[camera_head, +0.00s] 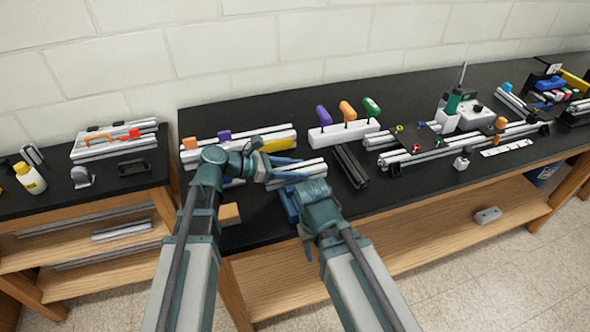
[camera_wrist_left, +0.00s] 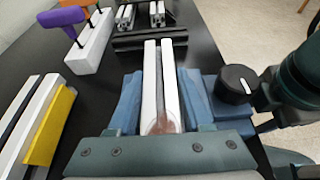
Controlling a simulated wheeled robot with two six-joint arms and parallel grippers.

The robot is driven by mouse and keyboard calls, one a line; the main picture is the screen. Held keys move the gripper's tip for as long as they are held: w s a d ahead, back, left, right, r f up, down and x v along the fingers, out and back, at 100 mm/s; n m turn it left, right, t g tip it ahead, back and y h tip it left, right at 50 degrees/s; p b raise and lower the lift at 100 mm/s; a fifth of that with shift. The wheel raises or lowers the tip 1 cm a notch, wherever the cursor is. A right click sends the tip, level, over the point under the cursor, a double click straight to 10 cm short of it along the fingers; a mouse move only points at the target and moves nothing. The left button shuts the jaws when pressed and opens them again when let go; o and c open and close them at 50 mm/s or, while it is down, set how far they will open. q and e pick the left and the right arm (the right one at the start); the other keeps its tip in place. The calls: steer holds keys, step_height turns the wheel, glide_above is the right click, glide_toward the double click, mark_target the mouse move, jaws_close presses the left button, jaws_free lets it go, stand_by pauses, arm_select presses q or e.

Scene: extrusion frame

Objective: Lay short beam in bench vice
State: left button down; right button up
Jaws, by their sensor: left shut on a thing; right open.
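The short beam (camera_head: 308,168) is a pale grooved bar near the bench's front edge. My left gripper (camera_head: 282,167) is shut on it. In the left wrist view the beam (camera_wrist_left: 150,85) lies lengthwise between the blue fingers and points away from the palm. The blue bench vice (camera_head: 288,207) shows below the beam in the head view, partly hidden by my right arm. I cannot tell whether the beam touches its jaws. My right gripper (camera_head: 308,189) is open close beside the vice and beam; its fingertips are mostly hidden.
Dark beams (camera_head: 350,166) lie just right of the short beam. Behind them stands a white block (camera_head: 343,133) with coloured-handled tools. Beams with a yellow piece (camera_head: 279,144) lie behind my left gripper. A wooden block (camera_head: 229,214) sits at the front edge.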

arm_select(q)
steer(key=shift+s+f, duration=0.1)
steer(key=shift+f, duration=0.1)
steer(key=shift+c, duration=1.6)
jaws_free()
steer(key=shift+r+p, duration=0.5)
steer(key=shift+p, duration=0.05)
steer(key=p+v, duration=0.4)
steer(key=v, duration=0.8)
steer(key=shift+r+p, duration=0.2)
steer(key=shift+p, duration=0.2)
